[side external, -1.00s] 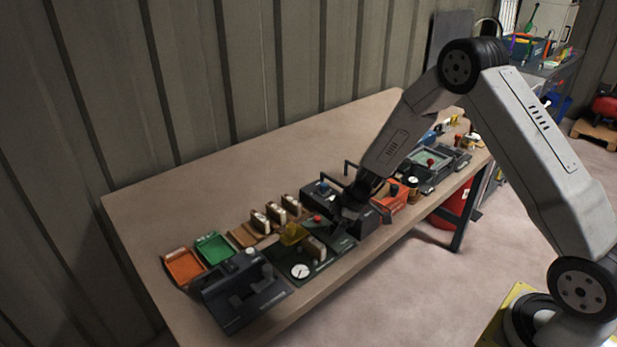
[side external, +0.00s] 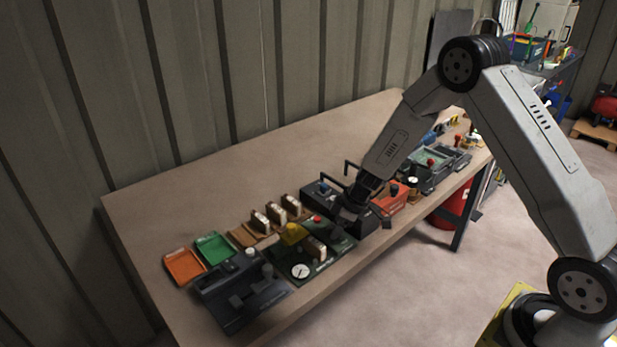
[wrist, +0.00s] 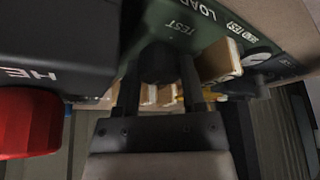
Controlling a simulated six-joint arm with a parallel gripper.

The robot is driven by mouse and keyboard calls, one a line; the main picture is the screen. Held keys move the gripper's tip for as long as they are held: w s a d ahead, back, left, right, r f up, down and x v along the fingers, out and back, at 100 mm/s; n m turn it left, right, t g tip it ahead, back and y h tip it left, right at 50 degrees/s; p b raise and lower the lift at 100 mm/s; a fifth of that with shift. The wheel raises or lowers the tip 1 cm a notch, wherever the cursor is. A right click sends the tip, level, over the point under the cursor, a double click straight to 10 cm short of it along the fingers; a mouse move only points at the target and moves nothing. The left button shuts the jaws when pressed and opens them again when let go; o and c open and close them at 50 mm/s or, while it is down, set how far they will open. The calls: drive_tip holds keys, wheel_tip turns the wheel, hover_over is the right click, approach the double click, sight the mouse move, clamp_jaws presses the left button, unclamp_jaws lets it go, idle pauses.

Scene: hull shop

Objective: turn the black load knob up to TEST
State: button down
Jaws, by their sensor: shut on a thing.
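In the wrist view the black load knob (wrist: 158,62) stands on a dark green panel (wrist: 205,22) with the words LOAD and TEST printed beside it. My gripper (wrist: 157,85) has one finger on each side of the knob and is shut on it. Which way the knob's pointer faces cannot be made out.
A black box with a red knob (wrist: 28,122) stands close on the left in the wrist view. On the bench, an orange tray (side external: 184,267), a green tray (side external: 214,248) and a dark control box (side external: 240,293) lie left. An orange box (side external: 392,202) stands right. The rear bench top is clear.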

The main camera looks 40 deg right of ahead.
drive_tip(key=m+h, duration=0.1)
drive_tip(key=m, duration=0.1)
drive_tip(key=m+t+h, duration=0.1)
drive_tip(key=m, duration=0.2)
drive_tip(key=shift+m, duration=0.6)
idle(0.3)
drive_tip(key=shift+c, duration=2.2)
unclamp_jaws()
drive_tip(key=shift+s+r, duration=0.1)
drive_tip(key=shift+r, duration=0.1)
drive_tip(key=v, duration=0.7)
drive_tip(key=shift+r, duration=0.25)
drive_tip(key=shift+a, duration=0.1)
